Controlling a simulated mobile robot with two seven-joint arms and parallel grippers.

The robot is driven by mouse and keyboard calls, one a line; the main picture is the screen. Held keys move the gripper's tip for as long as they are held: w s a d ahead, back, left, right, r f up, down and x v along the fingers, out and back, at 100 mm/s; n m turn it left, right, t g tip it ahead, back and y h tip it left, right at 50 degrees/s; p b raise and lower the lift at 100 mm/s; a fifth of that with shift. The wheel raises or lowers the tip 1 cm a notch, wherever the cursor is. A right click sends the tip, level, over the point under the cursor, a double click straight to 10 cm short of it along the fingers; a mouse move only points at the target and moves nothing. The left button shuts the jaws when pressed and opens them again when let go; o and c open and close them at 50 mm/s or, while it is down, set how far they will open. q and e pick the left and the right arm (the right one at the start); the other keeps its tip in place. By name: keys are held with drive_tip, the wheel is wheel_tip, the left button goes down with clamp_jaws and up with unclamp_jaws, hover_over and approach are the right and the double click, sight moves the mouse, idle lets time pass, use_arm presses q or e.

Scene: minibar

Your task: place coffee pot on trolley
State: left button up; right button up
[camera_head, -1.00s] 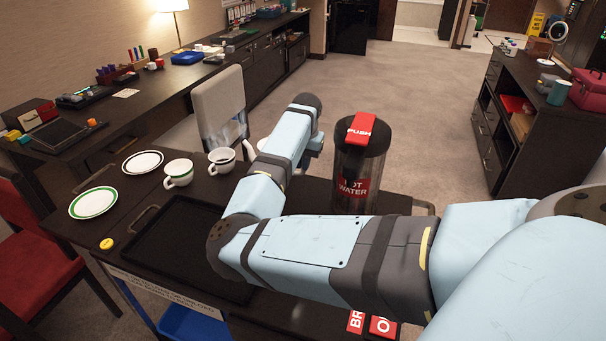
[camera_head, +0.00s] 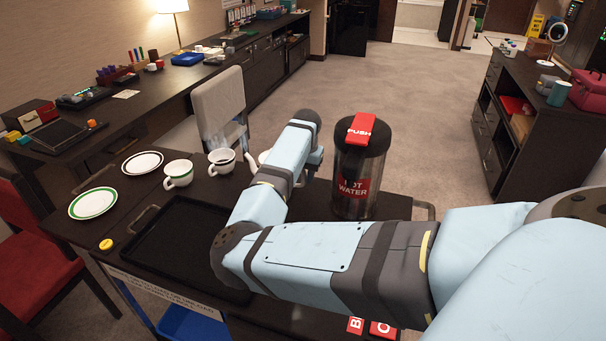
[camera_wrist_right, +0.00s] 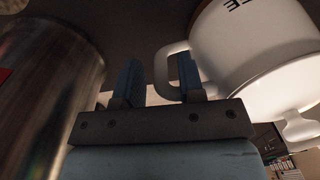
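The coffee pot (camera_wrist_right: 250,55) is white with dark lettering and fills the upper right of the right wrist view. Its handle loop lies between the two fingers of my right gripper (camera_wrist_right: 160,82). The fingers stand apart, with a visible gap between the left finger and the handle. In the head view my right arm hides most of this area; only a small white piece (camera_head: 264,157) shows beside the forearm, and I cannot tell if it is the pot. The dark trolley (camera_head: 62,226) stands in front of me. My left gripper is not in view.
A metal hot water dispenser (camera_head: 356,170) stands close right of my wrist. Two white cups (camera_head: 179,174) (camera_head: 222,161), two plates (camera_head: 93,203) (camera_head: 143,162) and a black tray (camera_head: 178,245) are on the trolley. A chair (camera_head: 218,105) stands behind it.

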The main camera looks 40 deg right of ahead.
wheel_tip(320, 180, up, 12)
drive_tip(key=p, duration=0.1)
drive_tip(key=shift+s+d+r, duration=0.15)
drive_tip(key=shift+s+d, duration=0.05)
drive_tip(key=shift+s, duration=0.05)
drive_tip(key=shift+p, duration=0.3)
idle(0.3)
